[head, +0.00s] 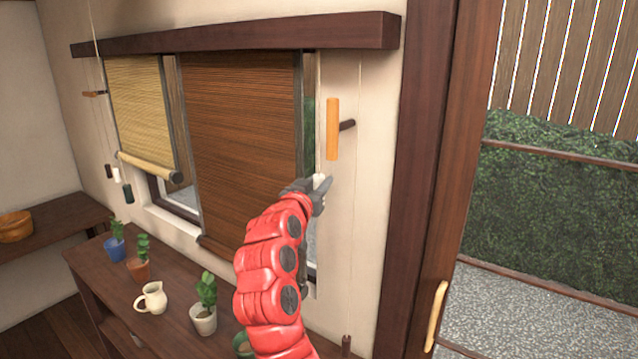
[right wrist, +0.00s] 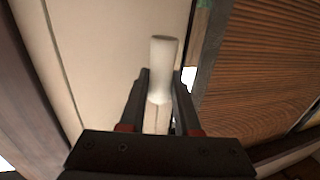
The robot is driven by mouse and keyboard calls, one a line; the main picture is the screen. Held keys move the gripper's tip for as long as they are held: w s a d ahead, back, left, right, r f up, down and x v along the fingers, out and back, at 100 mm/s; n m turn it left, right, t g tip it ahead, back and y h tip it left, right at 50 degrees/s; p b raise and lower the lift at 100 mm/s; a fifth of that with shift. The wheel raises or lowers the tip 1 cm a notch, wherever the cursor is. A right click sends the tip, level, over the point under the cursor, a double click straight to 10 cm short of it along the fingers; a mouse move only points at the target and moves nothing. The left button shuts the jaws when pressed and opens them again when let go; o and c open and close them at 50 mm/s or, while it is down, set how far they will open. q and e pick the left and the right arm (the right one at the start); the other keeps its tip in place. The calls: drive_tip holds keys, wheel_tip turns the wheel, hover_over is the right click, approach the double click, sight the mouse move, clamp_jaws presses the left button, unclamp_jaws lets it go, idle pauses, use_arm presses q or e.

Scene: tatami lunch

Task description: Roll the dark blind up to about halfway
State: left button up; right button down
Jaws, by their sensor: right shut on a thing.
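The dark brown blind (head: 243,130) hangs over the right part of the window, unrolled low, with its lower edge near the sill. It also shows at the right of the right wrist view (right wrist: 265,75). My right gripper (head: 318,190) is just right of the blind, in front of the wall. In the right wrist view its fingers (right wrist: 160,92) are shut on a white pull (right wrist: 162,60), whose rounded top stands out beyond the fingertips. In the head view the gripper hides most of this pull. My left gripper is not in view.
An orange wooden piece (head: 333,130) hangs by a dark peg (head: 348,125) above my gripper. A pale blind (head: 140,100) hangs partly raised at left, with small pulls (head: 128,194) beside it. Potted plants (head: 204,318) and a cream jug (head: 151,299) stand on the table below.

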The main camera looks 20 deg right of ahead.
drive_tip(key=shift+f, duration=0.1)
idle(0.5)
wheel_tip(320, 180, down, 22)
drive_tip(key=b, duration=1.9)
drive_tip(key=shift+f, duration=0.25)
drive_tip(key=c, duration=0.6)
unclamp_jaws()
drive_tip(key=shift+r, duration=0.1)
drive_tip(key=b+v, duration=0.1)
drive_tip(key=v, duration=1.6)
drive_tip(key=shift+s+a, duration=0.15)
drive_tip(key=shift+s, duration=0.05)
drive_tip(key=shift+w, duration=0.1)
